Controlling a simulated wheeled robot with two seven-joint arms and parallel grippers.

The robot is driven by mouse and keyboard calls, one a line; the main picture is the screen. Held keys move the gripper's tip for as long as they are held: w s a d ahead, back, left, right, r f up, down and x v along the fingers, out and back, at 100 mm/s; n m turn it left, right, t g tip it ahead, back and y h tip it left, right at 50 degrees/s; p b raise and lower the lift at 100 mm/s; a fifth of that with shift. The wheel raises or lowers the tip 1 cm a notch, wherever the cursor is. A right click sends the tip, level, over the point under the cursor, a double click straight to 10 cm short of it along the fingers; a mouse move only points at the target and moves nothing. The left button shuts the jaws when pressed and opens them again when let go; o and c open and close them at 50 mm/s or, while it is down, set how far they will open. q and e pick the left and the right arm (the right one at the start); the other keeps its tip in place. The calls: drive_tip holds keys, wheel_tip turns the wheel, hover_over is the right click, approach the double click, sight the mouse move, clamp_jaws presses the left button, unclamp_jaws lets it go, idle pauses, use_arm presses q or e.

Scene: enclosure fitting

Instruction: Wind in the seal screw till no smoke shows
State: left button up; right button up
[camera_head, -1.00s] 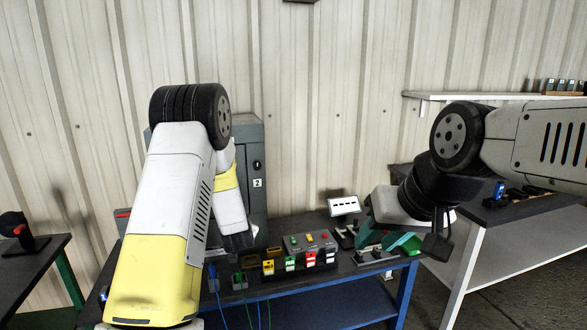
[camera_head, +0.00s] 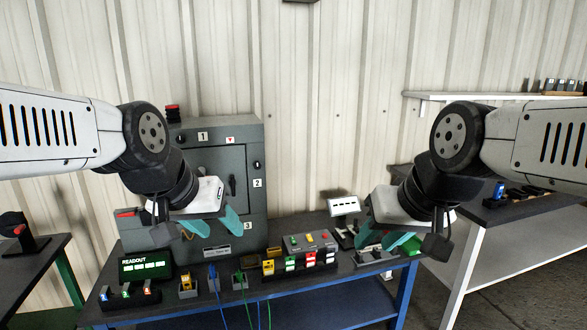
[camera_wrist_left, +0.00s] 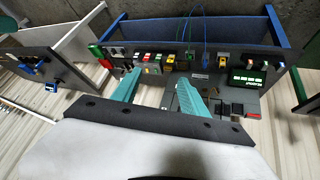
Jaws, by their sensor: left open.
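A small dark round fitting (camera_head: 257,165) shows above label 2; I cannot tell which fitting is the seal screw. I see no smoke. My left gripper (camera_head: 219,232) is open and empty in front of the enclosure's lower front; its teal fingers also show in the left wrist view (camera_wrist_left: 160,80). My right gripper (camera_head: 384,243) has its teal fingers apart over the table's right end, with nothing visible between them.
A green readout (camera_head: 145,268) stands at the table's left. A small white sign (camera_head: 344,206) stands right of the enclosure. A side table with a red-topped lever (camera_head: 20,230) is at far left.

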use_arm(q)
drive_tip(key=s, duration=0.3)
drive_tip(key=shift+s+a+f+g, duration=0.1)
drive_tip(key=shift+s+a+g, duration=0.1)
drive_tip(key=shift+s+g, duration=0.15)
clamp_jaws()
idle(1.4)
